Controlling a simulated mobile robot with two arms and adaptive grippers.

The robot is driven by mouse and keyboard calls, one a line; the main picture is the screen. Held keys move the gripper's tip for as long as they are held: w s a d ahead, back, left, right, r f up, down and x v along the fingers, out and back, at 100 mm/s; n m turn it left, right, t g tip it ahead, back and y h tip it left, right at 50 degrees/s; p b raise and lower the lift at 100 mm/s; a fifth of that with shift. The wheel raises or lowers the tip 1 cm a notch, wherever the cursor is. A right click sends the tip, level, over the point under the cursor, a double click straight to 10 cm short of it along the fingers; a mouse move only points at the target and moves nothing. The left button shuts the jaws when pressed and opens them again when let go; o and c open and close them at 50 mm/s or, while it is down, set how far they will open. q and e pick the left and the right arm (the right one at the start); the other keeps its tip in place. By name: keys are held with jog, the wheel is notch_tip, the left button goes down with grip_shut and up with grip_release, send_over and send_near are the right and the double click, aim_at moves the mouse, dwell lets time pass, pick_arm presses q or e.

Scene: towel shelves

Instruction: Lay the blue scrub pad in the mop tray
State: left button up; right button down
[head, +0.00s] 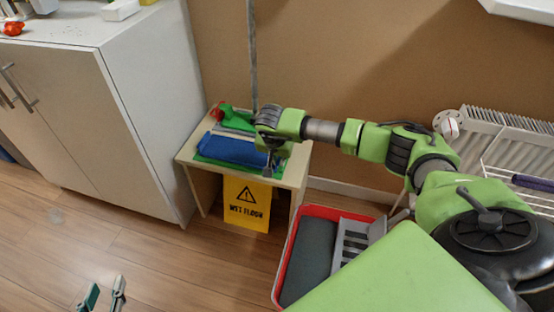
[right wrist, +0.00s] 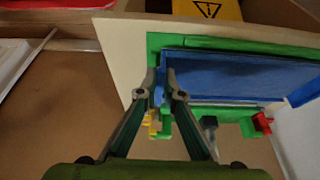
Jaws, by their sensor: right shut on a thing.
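The blue scrub pad (head: 235,150) lies on a small wooden table, above a flat green piece (head: 217,162) whose edges show around it. It also shows in the right wrist view (right wrist: 225,80). My right gripper (head: 271,166) points down at the pad's right end. In the right wrist view its fingers (right wrist: 161,75) are shut on a blue edge of the pad. My left gripper (head: 103,292) is open and empty, low at the left over the floor. I cannot tell for sure which is the mop tray: the green piece or the red-rimmed tray (head: 331,212) on the floor.
A green bottle with a red top (head: 232,117) lies at the table's back, near a pole (head: 252,50). A cabinet (head: 150,110) stands close on the left. The floor at left is clear.

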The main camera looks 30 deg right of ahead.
pick_arm(q)
jog(key=shift+w+d+r+t+h+b, duration=0.15)
jog(key=shift+w+d+r+t+b, duration=0.1)
jog(key=shift+w+r+t, duration=0.45)
jog(key=shift+w+d+r+t+h+b, duration=0.15)
jog(key=shift+w+d+r+t, duration=0.15)
jog(key=shift+r, duration=0.65)
pick_arm(e)
jog(key=shift+f, duration=0.45)
dwell(1.8)
jog(key=c, duration=2.1)
grip_release()
pick_arm(q)
jog(key=shift+w, duration=0.1)
